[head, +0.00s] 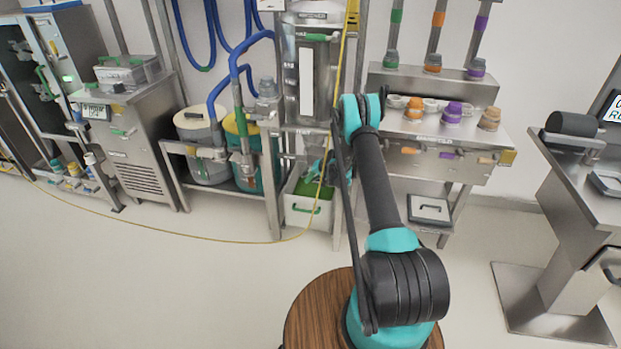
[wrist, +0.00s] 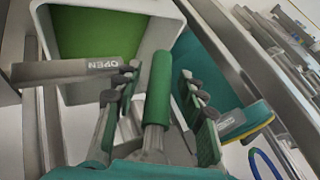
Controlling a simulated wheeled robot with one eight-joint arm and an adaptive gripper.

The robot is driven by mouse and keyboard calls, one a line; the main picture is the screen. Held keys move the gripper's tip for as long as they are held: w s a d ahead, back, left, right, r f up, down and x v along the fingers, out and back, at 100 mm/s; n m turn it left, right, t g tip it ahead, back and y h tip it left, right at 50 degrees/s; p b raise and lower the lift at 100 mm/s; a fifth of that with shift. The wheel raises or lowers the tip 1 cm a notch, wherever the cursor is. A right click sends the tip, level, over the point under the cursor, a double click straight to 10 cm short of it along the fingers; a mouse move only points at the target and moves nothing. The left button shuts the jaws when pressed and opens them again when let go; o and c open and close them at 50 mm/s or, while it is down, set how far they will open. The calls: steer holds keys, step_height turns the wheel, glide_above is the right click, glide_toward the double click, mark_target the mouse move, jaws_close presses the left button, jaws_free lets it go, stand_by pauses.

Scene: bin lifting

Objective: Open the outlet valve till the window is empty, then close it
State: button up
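A green cylindrical valve handle (wrist: 159,88) on a metal stem stands between the fingers of my gripper (wrist: 158,100) in the wrist view. The gripper is open around it, with gaps showing on both sides. A grey plate marked OPEN (wrist: 70,71) lies to the left of the handle. The valve body itself is mostly hidden. In the head view, a tall pale window (head: 306,80) is on the steel column; its fill level is unclear. My gripper (head: 318,172) is low at the column's foot, partly hidden by my arm.
A white bin (head: 301,217) with a green inside stands on the floor below my gripper; its rim (wrist: 178,22) shows behind the handle. Steel posts are close on both sides. Lidded drums (head: 207,165) stand left, and a yellow hose (head: 200,240) crosses the floor.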

steer(key=v, duration=1.2)
steer(key=shift+a, duration=0.15)
